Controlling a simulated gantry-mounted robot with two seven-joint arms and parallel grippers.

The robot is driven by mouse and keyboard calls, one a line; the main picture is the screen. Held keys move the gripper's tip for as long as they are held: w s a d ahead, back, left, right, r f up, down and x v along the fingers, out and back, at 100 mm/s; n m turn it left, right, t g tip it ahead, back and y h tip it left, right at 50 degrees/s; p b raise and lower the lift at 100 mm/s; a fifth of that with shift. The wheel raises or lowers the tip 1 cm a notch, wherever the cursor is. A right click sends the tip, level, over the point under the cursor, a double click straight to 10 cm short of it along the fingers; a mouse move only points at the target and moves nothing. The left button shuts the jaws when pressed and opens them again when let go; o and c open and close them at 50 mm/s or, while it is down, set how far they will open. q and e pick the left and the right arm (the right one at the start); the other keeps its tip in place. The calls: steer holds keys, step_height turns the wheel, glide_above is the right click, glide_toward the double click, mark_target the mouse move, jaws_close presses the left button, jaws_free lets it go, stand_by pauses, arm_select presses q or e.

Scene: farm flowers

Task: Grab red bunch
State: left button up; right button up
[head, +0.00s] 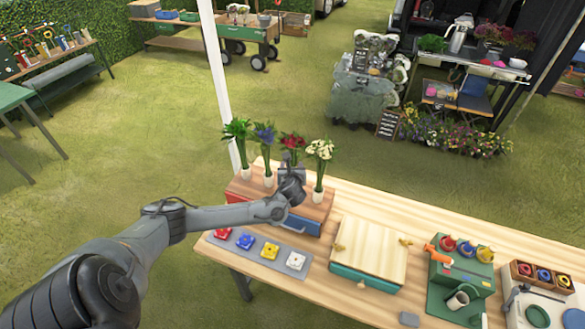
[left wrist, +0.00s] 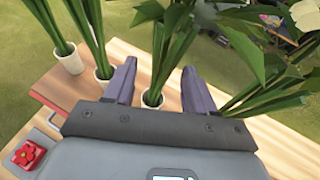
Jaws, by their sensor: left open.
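The red bunch (head: 293,144) stands upright on the wooden-topped stand, third from the left in a row of bunches. My left gripper (head: 291,172) is at its stems. In the left wrist view the open fingers (left wrist: 160,88) are on either side of green stems (left wrist: 162,55) rising from a white holder (left wrist: 152,98). By their place in the row these are the red bunch's stems; their blooms are out of that view. Whether a finger touches them I cannot tell. My right gripper is not in view.
A green bunch (head: 237,131), a blue bunch (head: 265,136) and a white bunch (head: 320,149) stand close beside it. A grey strip (head: 225,244) with red, blue, yellow and white flower blocks lies in front. A wooden-lidded box (head: 368,250) stands to the right.

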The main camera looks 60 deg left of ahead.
mark_target(293, 164)
arm_select(q)
steer(key=shift+x, duration=2.15)
steer(key=shift+w+d, duration=0.1)
steer(key=shift+w, duration=0.05)
jaws_close()
